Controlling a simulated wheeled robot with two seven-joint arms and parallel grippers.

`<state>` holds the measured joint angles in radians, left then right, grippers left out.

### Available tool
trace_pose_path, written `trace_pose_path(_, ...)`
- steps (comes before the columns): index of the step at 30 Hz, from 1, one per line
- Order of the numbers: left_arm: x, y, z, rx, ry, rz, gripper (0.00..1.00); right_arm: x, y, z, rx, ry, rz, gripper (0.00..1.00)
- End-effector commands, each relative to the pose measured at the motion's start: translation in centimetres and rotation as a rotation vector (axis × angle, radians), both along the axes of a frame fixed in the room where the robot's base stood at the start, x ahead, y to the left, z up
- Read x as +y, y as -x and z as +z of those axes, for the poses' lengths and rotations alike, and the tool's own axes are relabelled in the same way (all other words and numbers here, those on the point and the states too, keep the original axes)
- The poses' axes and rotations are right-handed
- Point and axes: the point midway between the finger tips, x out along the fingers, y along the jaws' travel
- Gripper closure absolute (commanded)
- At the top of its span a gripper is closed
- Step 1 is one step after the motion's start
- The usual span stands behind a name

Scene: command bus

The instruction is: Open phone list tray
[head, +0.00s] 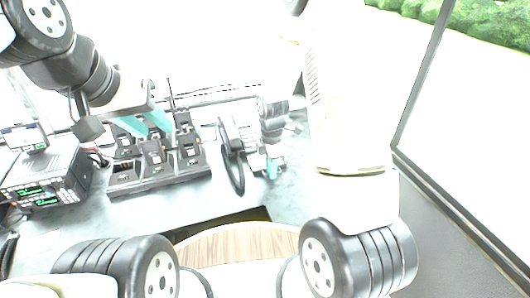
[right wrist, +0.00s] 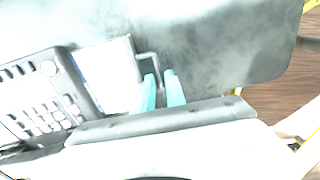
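In the right wrist view, a white sheet with a blue edge (right wrist: 108,66) lies beside the desk phone (right wrist: 38,105); it looks like the phone list tray, and I cannot tell how far out it is. A thin grey bracket-shaped handle (right wrist: 147,55) stands at its right edge. My right gripper (right wrist: 160,76) has its teal fingers a little apart, with part of the handle seemingly between them. In the head view this gripper (head: 271,168) is beside the phone, partly hidden by its wrist. My left gripper (head: 145,126) is open and empty above the radio charger.
The charger (head: 160,180) holds several radios. A radio unit (head: 45,185) with green displays stands at the far left. A black handset (head: 232,160) is left of my right gripper. The grey tabletop (head: 190,205) is clear in front of the charger. A window edge (head: 425,75) runs along the right.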

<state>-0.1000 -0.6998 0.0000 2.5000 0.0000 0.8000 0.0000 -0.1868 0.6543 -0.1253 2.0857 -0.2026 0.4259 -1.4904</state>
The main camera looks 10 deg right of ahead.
Motion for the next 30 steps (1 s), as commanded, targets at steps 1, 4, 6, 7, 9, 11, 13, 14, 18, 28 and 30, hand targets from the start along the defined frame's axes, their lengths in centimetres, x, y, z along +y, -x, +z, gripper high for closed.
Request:
trace_pose_path(1,0.0,0.0,0.0,0.000,0.000,0.000,0.64,0.0,0.0,0.1,0.000,0.000,0.000,0.84)
trace_pose_path(4,0.0,0.0,0.0,0.000,0.000,0.000,0.64,0.0,-0.1,0.8,-0.003,-0.001,0.000,0.84)
trace_pose_path(6,0.0,0.0,0.0,0.000,0.000,0.000,0.64,0.0,-0.1,1.7,-0.003,-0.001,0.000,0.84)
trace_pose_path(7,0.0,0.0,0.0,0.000,0.000,0.000,0.64,0.0,-0.1,2.2,-0.005,-0.001,0.000,0.84)
trace_pose_path(9,0.0,0.0,0.0,0.000,0.000,0.000,0.64,0.0,-0.1,3.5,-0.006,-0.001,0.000,0.84)
trace_pose_path(11,0.0,0.0,0.0,0.000,0.000,0.000,0.64,0.0,-0.1,4.6,-0.005,-0.001,-0.001,0.84)
trace_pose_path(13,0.0,0.0,0.0,0.000,0.000,0.000,0.64,0.0,-0.1,5.7,-0.004,-0.001,-0.001,0.84)
trace_pose_path(14,0.0,0.0,0.0,0.000,0.000,0.000,0.64,0.0,-0.1,6.1,-0.004,-0.001,-0.001,0.84)
trace_pose_path(18,0.0,0.0,0.0,0.000,0.000,0.000,0.64,0.0,0.0,7.4,-0.001,0.000,-0.001,0.84)
trace_pose_path(28,0.0,0.0,0.0,0.000,0.000,0.000,0.64,0.0,0.0,7.8,0.000,0.000,-0.001,0.84)
trace_pose_path(30,0.0,0.0,0.0,0.000,0.000,0.000,0.64,0.0,0.0,8.0,-0.003,-0.001,-0.007,0.84)
